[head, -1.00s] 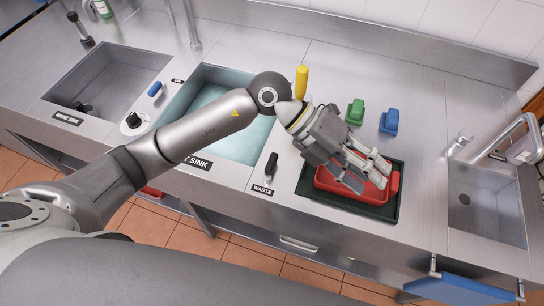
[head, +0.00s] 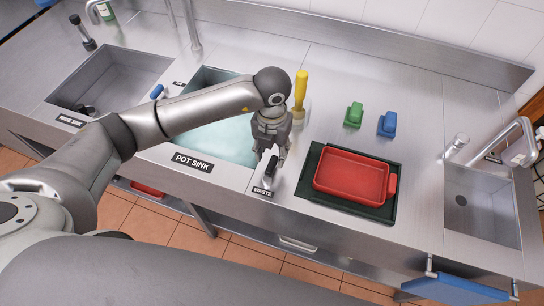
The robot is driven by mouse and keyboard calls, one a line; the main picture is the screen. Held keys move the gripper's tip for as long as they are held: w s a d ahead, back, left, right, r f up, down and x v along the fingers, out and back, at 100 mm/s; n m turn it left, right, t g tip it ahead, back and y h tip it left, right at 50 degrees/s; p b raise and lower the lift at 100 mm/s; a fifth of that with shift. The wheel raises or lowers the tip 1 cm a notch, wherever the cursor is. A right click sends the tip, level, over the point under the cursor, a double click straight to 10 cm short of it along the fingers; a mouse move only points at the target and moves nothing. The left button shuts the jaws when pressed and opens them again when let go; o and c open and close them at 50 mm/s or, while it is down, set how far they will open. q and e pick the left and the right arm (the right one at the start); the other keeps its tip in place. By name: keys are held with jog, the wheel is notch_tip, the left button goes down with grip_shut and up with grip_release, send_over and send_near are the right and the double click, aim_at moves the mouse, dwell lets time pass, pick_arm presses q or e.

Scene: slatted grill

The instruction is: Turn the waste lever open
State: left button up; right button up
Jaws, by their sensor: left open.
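The waste lever (head: 270,172) is a black handle on the steel counter, just behind the WASTE label (head: 263,191) and right of the pot sink. It points up and back in the head view. My left gripper (head: 271,155) is over the lever from behind, pointing down, its fingers open close to the handle. I cannot tell whether the fingers touch it, and the gripper hides part of the lever's far end. My right gripper is not in view.
The pot sink (head: 205,80) holds water, under my left arm. A red tray (head: 350,177) sits on a dark green mat (head: 309,186) to the right. A yellow-handled tool (head: 300,92) stands behind the gripper. Green (head: 354,114) and blue (head: 387,123) blocks stand farther back.

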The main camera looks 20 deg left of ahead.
aim_at(272, 163)
pick_arm(q)
jog(key=shift+f+p, duration=0.5)
jog(key=shift+f, duration=1.8)
grip_shut()
